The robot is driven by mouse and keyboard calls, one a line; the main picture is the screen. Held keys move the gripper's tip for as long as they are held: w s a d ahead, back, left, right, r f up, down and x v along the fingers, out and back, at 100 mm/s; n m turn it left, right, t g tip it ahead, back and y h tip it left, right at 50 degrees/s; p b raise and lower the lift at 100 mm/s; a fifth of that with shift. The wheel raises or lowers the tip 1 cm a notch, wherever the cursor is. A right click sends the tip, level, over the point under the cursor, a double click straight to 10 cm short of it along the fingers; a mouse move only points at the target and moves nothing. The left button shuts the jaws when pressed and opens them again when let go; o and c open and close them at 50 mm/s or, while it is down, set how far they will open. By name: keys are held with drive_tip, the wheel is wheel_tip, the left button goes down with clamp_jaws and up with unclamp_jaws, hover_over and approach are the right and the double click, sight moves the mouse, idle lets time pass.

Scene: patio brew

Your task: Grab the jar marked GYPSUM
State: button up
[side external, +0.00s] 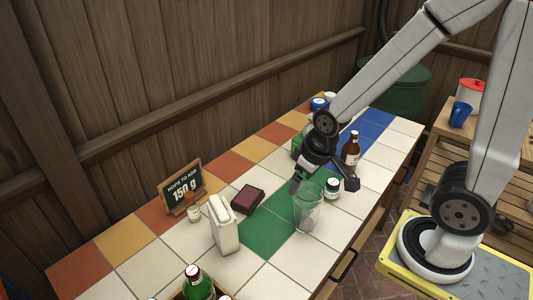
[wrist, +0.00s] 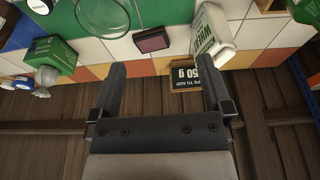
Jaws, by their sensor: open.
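No label reading GYPSUM is legible, so I cannot tell which jar it is. A small jar with a white lid (side external: 332,187) stands on the tiled counter just right of the empty glass (side external: 308,212); a white lid also shows at the wrist view's top left edge (wrist: 40,5). A small orange-capped jar (side external: 194,213) stands by the sign at left. My gripper (side external: 323,180) is open and empty above the counter, near the glass and the white-lidded jar. Its spread fingers show in the wrist view (wrist: 161,76).
A white jug (side external: 222,226), dark red box (side external: 247,199) and chalkboard sign (side external: 182,186) stand at left. A brown bottle (side external: 350,150) and green box (wrist: 52,53) are near the arm. Green bottles (side external: 199,283) are in front. A wooden wall (side external: 180,80) backs the counter.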

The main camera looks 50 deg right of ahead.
drive_tip(key=w+d+r+t+h, duration=0.25)
drive_tip(key=w+d+t, duration=0.45)
drive_tip(key=w+d, duration=0.65)
drive_tip(key=m+h, duration=0.8)
hover_over(334, 182)
drive_tip(key=a, duration=0.2)
drive_tip(key=shift+g, duration=0.4)
drive_tip(key=f, duration=1.1)
drive_tip(key=w+f, duration=0.1)
drive_tip(key=f, duration=0.4)
drive_tip(key=shift+d+f, duration=0.15)
drive_tip(key=shift+d, duration=0.05)
drive_tip(key=shift+m+g+y, duration=0.3)
drive_tip(key=shift+m+y, duration=0.2)
drive_tip(key=shift+y, duration=0.45)
drive_tip(key=shift+s+a+f, duration=0.35)
drive_tip(key=shift+s+f, duration=0.35)
drive_tip(key=shift+s, duration=0.05)
drive_tip(key=shift+s+a+f, duration=0.35)
drive_tip(key=shift+s+f, duration=0.35)
drive_tip(key=shift+s, duration=0.05)
drive_tip(key=shift+s+a+f, duration=0.35)
drive_tip(key=shift+s+f, duration=0.35)
drive_tip(key=shift+s, duration=0.05)
